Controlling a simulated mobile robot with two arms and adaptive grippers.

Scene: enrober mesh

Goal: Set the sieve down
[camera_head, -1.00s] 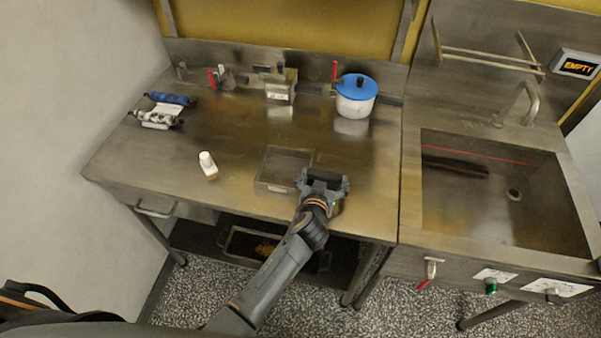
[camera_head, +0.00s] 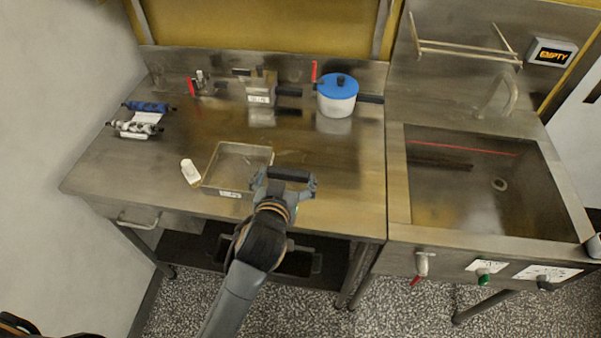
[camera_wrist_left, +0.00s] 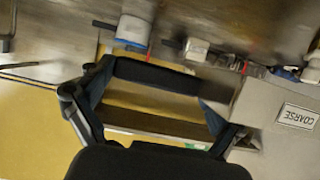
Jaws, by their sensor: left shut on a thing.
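The sieve (camera_head: 208,168) is a shallow rectangular metal frame near the front of the left steel table, with a small label on its front side. Its grey wall with an upside-down "COARSE" label also shows at the right of the left wrist view (camera_wrist_left: 260,112). My left gripper (camera_head: 288,176) is at the sieve's right end and shut on it. I cannot tell whether the sieve touches the tabletop. My right gripper is not in view.
A small white bottle (camera_head: 190,172) stands close to the sieve's left side. A blue-lidded pot (camera_head: 337,97), a small labelled metal box (camera_head: 260,92) and rollers (camera_head: 135,128) are farther back. The sink (camera_head: 480,185) is to the right. The tabletop (camera_head: 340,175) right of the gripper is clear.

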